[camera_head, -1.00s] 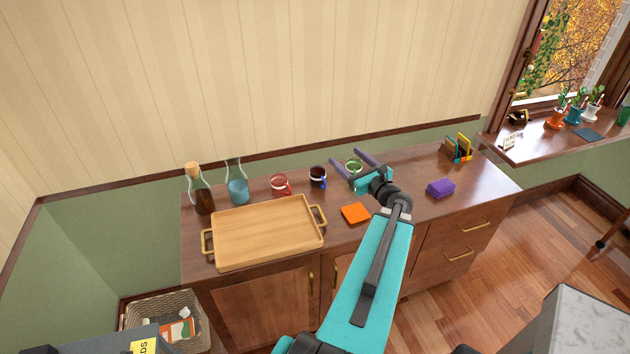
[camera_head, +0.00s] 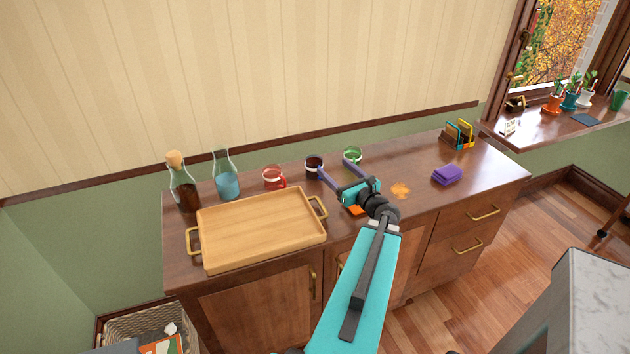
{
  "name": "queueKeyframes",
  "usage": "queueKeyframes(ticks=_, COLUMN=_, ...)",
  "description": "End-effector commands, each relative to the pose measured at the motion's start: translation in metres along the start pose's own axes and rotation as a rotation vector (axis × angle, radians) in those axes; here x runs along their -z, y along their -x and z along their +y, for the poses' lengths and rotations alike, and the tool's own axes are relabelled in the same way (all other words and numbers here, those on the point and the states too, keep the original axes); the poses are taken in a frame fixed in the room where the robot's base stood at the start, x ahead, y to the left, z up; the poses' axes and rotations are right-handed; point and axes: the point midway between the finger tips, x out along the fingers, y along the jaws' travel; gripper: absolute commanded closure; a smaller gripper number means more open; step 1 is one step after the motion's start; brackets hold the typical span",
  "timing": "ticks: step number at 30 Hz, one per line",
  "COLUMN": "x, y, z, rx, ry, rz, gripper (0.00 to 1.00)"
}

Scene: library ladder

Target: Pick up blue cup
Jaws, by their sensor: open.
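The blue cup (camera_head: 314,167) looks dark, with a blue handle on its right side. It stands upright on the wooden cabinet top, between a red cup (camera_head: 273,178) and a green cup (camera_head: 353,155). My gripper (camera_head: 333,168) is open and empty, with its two purple fingers spread wide and pointing toward the back. In this view the left fingertip overlaps the blue cup's lower right edge and handle; I cannot tell if it touches. The right fingertip is just in front of the green cup. The gap between the fingers lies right of the blue cup.
A wooden tray (camera_head: 262,239) with brass handles fills the left of the cabinet top. Two glass bottles (camera_head: 226,180) stand behind it. An orange pad (camera_head: 356,210) is partly hidden under my gripper.

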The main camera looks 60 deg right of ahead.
Motion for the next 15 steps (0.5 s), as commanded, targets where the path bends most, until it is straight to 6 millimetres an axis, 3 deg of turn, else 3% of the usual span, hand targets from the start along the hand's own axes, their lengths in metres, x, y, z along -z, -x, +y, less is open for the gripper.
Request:
queueKeyframes(ticks=1, x=0.016, y=0.001, z=-0.001, rx=0.001, ry=0.0, rz=0.0, gripper=0.31)
queueKeyframes(ticks=6, x=0.038, y=0.002, z=-0.003, rx=0.004, ry=0.0, rz=0.0, gripper=0.31)
queueKeyframes(ticks=15, x=0.053, y=0.003, z=-0.005, rx=0.007, ry=0.0, rz=0.0, gripper=0.31)
